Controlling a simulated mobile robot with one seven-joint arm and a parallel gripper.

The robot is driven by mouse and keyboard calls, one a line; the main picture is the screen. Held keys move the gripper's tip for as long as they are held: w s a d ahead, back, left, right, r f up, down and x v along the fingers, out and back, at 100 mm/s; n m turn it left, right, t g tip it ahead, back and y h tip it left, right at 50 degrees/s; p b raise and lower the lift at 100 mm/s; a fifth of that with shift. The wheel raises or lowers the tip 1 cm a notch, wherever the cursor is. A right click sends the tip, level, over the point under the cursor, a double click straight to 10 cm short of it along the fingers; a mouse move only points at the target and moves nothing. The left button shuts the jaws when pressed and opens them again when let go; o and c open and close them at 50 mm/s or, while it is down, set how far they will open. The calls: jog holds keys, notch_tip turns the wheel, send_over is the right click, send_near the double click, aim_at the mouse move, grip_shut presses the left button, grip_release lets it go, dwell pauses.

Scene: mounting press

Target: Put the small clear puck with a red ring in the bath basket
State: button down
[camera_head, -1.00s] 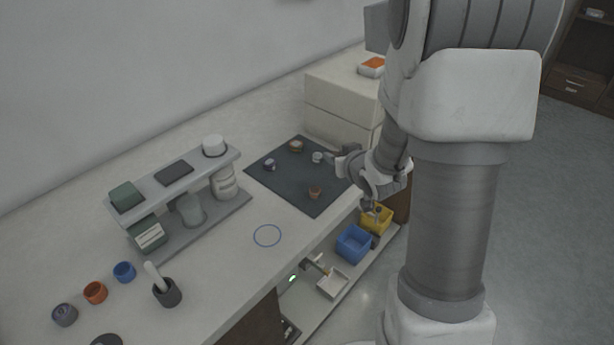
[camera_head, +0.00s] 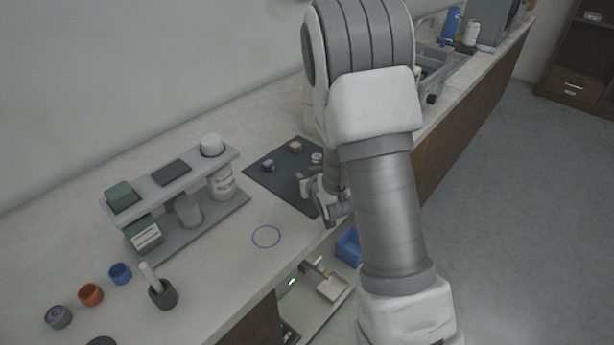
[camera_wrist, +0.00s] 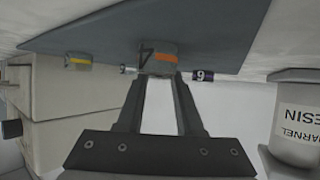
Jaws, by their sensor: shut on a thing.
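My gripper (camera_wrist: 158,76) is shut on a small greyish puck (camera_wrist: 157,58) with an orange-red band and a dark mark, seen in the wrist view. Whether its body is clear is hard to tell, and so is whether it touches the dark mat (camera_wrist: 225,40). In the head view my gripper (camera_head: 308,190) is over the mat's front right part, and the held puck is hidden there. A purple-dark puck (camera_head: 268,165), a brownish puck (camera_head: 295,146) and a small pale piece (camera_head: 317,157) stand on the mat. I cannot make out the bath basket for sure.
A grey basin (camera_head: 432,72) is at the back right, partly behind my arm. A rack (camera_head: 175,172) with a white jar (camera_head: 222,183) stands left of the mat. A blue bin (camera_head: 348,247) is below the counter edge. The counter around the blue circle (camera_head: 266,237) is clear.

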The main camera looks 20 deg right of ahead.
jog(key=shift+f, duration=0.15)
jog(key=c, duration=0.6)
grip_release()
jog(key=shift+o, duration=0.2)
